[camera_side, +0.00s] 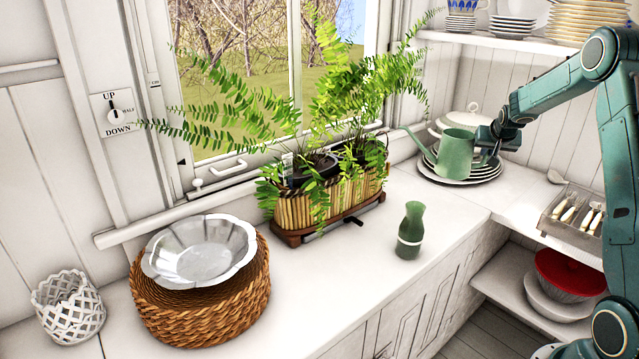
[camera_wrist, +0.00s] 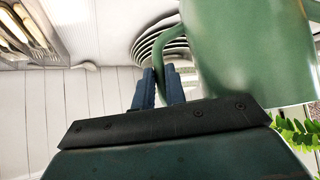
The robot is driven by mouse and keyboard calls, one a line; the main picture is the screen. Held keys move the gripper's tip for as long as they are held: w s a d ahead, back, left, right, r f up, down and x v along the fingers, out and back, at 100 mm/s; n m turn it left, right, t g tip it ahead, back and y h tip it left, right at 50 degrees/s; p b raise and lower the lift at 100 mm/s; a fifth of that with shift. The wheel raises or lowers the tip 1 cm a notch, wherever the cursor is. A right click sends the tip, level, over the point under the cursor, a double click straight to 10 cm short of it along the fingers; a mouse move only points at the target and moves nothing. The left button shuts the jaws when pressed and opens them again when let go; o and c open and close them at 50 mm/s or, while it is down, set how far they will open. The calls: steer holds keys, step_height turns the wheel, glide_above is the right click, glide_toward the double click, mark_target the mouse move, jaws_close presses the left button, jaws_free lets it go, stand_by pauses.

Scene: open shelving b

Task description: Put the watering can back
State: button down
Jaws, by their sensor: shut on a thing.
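The green watering can (camera_side: 456,152) is upright at the back right corner of the counter, in front of or over a stack of plates. Its spout points up and left. My gripper (camera_side: 489,148) is at the can's right side, shut on its handle. In the wrist view the green can (camera_wrist: 255,50) fills the upper right, and the blue fingers of my gripper (camera_wrist: 166,82) close around its handle (camera_wrist: 176,45). I cannot tell whether the can's base touches the plates.
The plate stack (camera_side: 427,172) and a lidded white tureen (camera_side: 460,120) are close to the can. A cutlery tray (camera_side: 575,220) is to the right. A green vase (camera_side: 410,232), a fern planter (camera_side: 330,208) and a wicker basket (camera_side: 215,310) stand on the counter. Shelves hang above.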

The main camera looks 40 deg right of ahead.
step_height(320, 180, down, 10)
stand_by(0.4)
steer(key=shift+f, duration=2.15)
steer(key=c, duration=1.4)
jaws_free()
steer(key=shift+f, duration=0.1)
steer(key=shift+c, duration=0.2)
steer(key=v, duration=1.2)
